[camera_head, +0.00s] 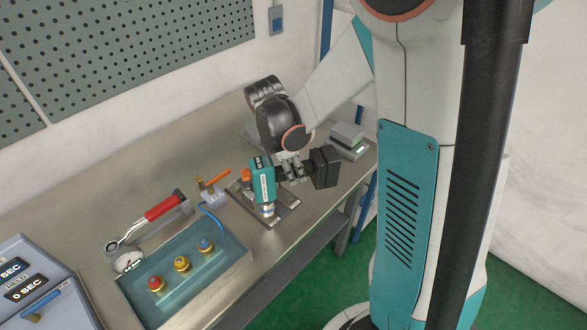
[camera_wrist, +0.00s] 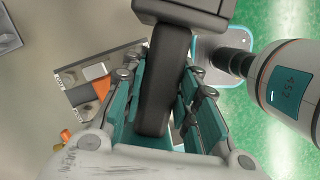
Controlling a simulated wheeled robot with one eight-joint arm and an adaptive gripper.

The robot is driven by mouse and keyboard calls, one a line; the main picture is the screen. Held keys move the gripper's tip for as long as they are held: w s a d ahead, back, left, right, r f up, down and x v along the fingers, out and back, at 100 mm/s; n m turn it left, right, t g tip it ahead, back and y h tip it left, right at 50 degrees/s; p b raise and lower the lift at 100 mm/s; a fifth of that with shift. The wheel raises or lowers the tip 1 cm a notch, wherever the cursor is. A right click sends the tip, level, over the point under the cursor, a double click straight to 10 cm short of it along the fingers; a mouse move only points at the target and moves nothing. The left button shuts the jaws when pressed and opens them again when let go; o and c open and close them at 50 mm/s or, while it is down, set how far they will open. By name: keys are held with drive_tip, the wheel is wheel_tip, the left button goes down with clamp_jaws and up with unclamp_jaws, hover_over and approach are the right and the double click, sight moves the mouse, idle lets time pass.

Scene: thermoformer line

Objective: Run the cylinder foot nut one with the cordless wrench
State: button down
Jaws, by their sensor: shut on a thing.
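The cordless wrench (camera_head: 263,181) has a teal body, a black handle and a black battery block (camera_head: 325,167). Its nose points down over a metal plate (camera_head: 284,214) on the bench. My gripper (camera_head: 291,172) is shut on the wrench's handle. In the wrist view the black handle (camera_wrist: 168,60) lies between the teal fingers of my gripper (camera_wrist: 158,85). An orange part (camera_wrist: 97,88) shows on the plate. The foot nut is hidden or too small to tell. I cannot tell whether the wrench's nose touches anything.
A red-handled wrench (camera_head: 160,208) and a round gauge (camera_head: 129,261) lie left on the bench. A tray (camera_head: 225,265) holds red, yellow and blue-topped fittings. An orange-lever valve (camera_head: 213,190) stands behind it. A grey block (camera_head: 347,134) sits at the right end. A control box (camera_head: 35,275) is front left.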

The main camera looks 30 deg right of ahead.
drive_tip(key=shift+f+b, duration=1)
drive_tip(key=shift+f, duration=0.2)
drive_tip(key=shift+b, duration=0.3)
idle(1.5)
drive_tip(key=shift+f+b, duration=0.35)
drive_tip(key=shift+b, duration=0.15)
idle(2.8)
drive_tip(key=shift+r, duration=0.15)
